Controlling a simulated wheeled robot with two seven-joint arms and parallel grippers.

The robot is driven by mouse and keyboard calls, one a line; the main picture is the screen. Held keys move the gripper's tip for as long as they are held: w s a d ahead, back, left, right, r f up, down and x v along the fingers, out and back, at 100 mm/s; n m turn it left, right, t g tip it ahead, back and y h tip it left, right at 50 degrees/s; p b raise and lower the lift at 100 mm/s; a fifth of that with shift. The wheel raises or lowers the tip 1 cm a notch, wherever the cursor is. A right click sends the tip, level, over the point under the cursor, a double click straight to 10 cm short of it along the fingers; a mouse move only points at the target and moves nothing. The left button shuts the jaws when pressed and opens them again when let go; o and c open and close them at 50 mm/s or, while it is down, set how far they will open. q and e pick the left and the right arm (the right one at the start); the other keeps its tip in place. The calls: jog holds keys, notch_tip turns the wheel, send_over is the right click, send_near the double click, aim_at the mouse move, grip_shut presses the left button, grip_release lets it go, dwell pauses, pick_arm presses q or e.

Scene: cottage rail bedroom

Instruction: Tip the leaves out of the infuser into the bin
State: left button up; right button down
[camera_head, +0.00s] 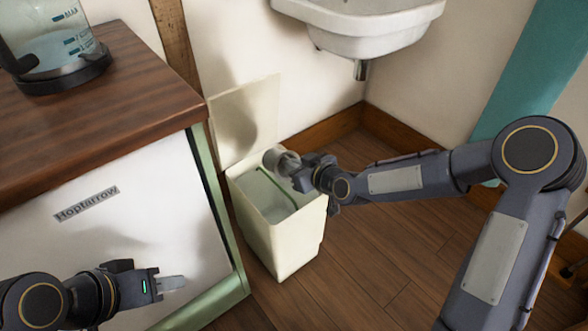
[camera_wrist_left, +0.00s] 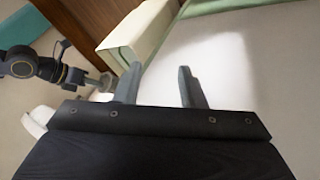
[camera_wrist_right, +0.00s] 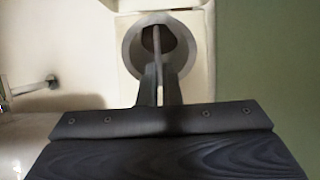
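The cream bin (camera_head: 285,245) stands on the floor with its lid (camera_head: 245,115) raised against the wall. The grey, cup-like infuser (camera_head: 276,157) is above the bin's open mouth, tilted on its side. My right gripper (camera_head: 296,168) is shut on the infuser's thin handle (camera_wrist_right: 157,52). In the right wrist view I see the infuser's round rim (camera_wrist_right: 129,52) with something dark brown inside; whether it is leaves I cannot tell. My left gripper (camera_head: 170,283) is empty in front of the white cabinet front; in the left wrist view its fingers (camera_wrist_left: 160,88) are apart.
A wooden-topped counter (camera_head: 110,115) with a glass kettle (camera_head: 60,45) on a dark base stands left of the bin. A white basin (camera_head: 360,25) hangs on the wall above, right of the bin. The wooden floor right of the bin is clear below my right arm.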

jog(key=shift+s+d+f+t+y+b, duration=0.1)
jog(key=shift+s+f+t+y+b, duration=0.1)
jog(key=shift+f+t+y+b, duration=0.95)
jog(key=shift+s+d+f+t+y+b, duration=0.15)
jog(key=shift+f+t+y+b, duration=0.65)
jog(key=shift+t, duration=0.8)
jog(key=shift+s+d+f+t+y+b, duration=0.1)
jog(key=shift+s+f+t+y+b, duration=0.1)
jog(key=shift+f+t+y+b, duration=0.95)
jog(key=shift+r, duration=0.35)
jog(key=shift+r+p, duration=0.1)
jog(key=shift+p, duration=0.25)
